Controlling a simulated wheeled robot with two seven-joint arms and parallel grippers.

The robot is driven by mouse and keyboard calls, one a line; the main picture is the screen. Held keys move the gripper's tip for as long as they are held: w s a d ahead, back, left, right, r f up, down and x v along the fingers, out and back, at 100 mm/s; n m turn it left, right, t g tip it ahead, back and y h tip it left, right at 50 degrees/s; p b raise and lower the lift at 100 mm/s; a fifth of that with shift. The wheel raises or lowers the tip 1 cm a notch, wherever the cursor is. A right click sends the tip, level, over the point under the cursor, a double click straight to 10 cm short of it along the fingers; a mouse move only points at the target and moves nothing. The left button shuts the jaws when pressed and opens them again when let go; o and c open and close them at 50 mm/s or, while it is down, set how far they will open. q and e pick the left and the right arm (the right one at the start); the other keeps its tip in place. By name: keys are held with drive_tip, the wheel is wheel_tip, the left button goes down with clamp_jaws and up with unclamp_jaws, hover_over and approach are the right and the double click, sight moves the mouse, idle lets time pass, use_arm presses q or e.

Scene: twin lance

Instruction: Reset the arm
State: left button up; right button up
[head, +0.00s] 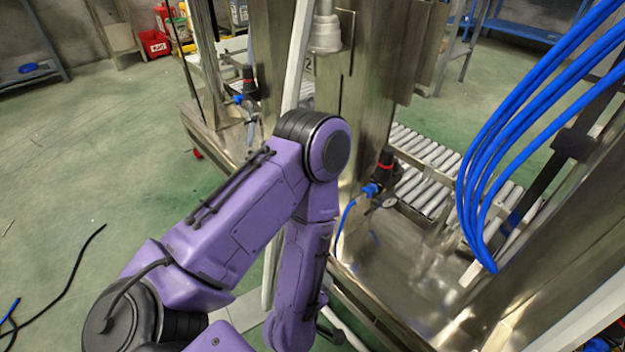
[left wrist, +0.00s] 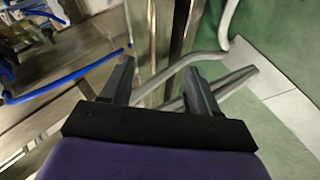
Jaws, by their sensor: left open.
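My left arm (head: 240,225) is purple with black joints. In the head view it rises from the lower left, bends at a high elbow (head: 318,145) and runs down to the bottom middle. Its gripper is hidden in that view. In the left wrist view my left gripper (left wrist: 158,88) shows two dark fingers spread apart, open, with nothing held between them. Pale grey bars (left wrist: 215,85) lie beyond the fingertips; I cannot tell how far off they are. My right arm and right gripper are not in view.
A steel machine frame (head: 400,285) stands close to the arm's right. Blue hoses (head: 500,140) hang at the right. A roller conveyor (head: 425,165) runs behind. Green floor (head: 110,165) is mostly open at the left, with a black cable (head: 70,275) on it. A red bin (head: 155,43) stands far back.

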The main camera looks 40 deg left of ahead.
use_arm(q)
drive_tip(key=shift+s+f, duration=0.15)
idle(0.4)
drive_tip(key=s+a+f+m+g+p, duration=0.1)
drive_tip(key=s+a+f+m+g, duration=0.2)
drive_tip(key=s+m, duration=0.25)
drive_tip(key=s+a+f+m+g+p, duration=0.1)
drive_tip(key=s+a+f+m+g, duration=0.25)
drive_tip(key=s, duration=0.35)
wheel_tip(320, 180, up, 26)
drive_tip(key=p, duration=2.5)
drive_tip(key=shift+r+m+p, duration=0.15)
drive_tip(key=shift+m+p, duration=0.15)
drive_tip(key=shift+p, duration=0.1)
